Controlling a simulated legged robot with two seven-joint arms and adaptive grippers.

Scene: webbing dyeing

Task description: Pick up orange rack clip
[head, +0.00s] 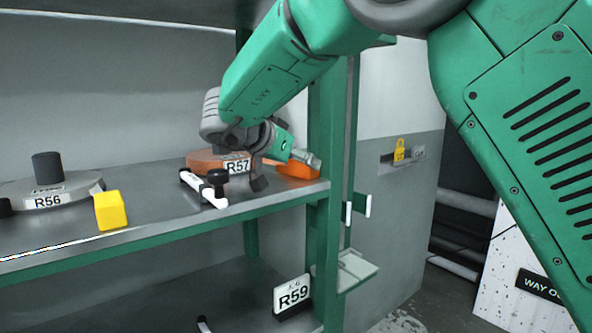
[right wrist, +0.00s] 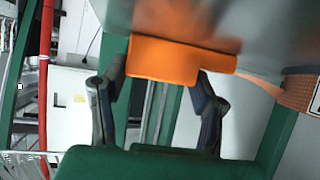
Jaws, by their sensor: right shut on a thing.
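The orange rack clip (head: 297,170) is at the right end of the upper shelf, beside the green post. In the right wrist view the orange clip (right wrist: 180,61) spans between the two dark fingers. My right gripper (head: 282,170) reaches down to it and is shut on it; it also shows in the right wrist view (right wrist: 163,76). The gripper hides part of the clip in the head view, so I cannot tell whether the clip touches the shelf. My left gripper is not in view.
A green post (head: 328,140) stands close to my right gripper. An R59 sign (head: 292,294) is below.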

